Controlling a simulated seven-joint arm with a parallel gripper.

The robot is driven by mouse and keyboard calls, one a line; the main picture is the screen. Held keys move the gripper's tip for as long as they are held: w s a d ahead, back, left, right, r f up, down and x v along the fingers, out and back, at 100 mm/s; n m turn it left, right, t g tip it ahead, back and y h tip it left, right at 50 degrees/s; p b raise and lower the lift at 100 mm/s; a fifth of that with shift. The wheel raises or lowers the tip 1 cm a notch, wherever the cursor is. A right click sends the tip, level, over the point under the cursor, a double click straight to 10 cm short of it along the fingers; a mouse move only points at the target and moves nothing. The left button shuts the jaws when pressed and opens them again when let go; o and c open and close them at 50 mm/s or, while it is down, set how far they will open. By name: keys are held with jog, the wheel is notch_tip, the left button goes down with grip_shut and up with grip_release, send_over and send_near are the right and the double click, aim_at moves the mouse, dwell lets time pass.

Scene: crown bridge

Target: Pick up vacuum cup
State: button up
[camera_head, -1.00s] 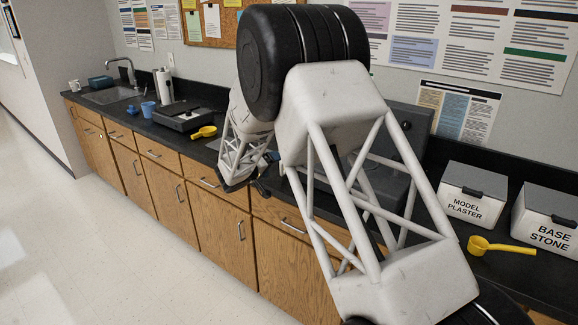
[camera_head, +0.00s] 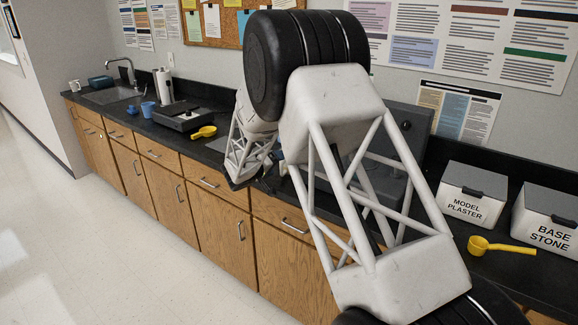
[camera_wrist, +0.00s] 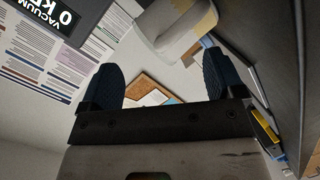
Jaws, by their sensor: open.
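A pale grey cup-like object with a cream part and a handle-like loop, which looks like the vacuum cup (camera_wrist: 178,38), is at the top centre of the wrist view. My gripper (camera_wrist: 160,72) is open, with its two dark blue fingers spread apart. The cup lies just beyond the fingertips, nearer the right finger. Whether that finger touches it I cannot tell. In the head view my gripper is mostly hidden behind my own arm, above the counter, and I cannot clearly make out the cup there.
A grey machine (camera_head: 405,125) stands behind my arm on the black counter. A display reading vacuum 0 kPa (camera_wrist: 52,14) shows in the wrist view. Yellow scoops (camera_head: 203,132) lie on the counter. Model plaster (camera_head: 472,195) and base stone (camera_head: 545,218) bins stand at right.

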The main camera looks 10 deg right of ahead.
jog(key=shift+x, duration=2.55)
jog(key=shift+c, duration=0.5)
